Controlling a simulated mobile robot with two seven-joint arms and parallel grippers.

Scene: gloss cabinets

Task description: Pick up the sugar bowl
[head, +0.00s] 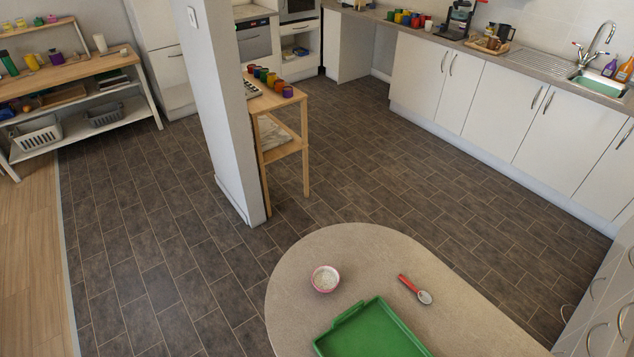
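The sugar bowl (325,279) is a small round bowl, pink-red outside with white contents. It stands upright on the beige rounded table (300,312) in the lower middle of the head view, near the table's far left edge. A spoon or scoop with a red handle (408,284) and a pale round end lies to its right on the table. A green tray (371,335) lies in front of the bowl, cut off by the bottom of the picture. Neither of my grippers shows in this view.
A white partition wall (222,110) stands beyond the table, with a small wooden shelf (284,150) holding colored cups beside it. White cabinets with a sink (598,83) line the right. A wooden rack (75,70) stands at the left. The tiled floor between is clear.

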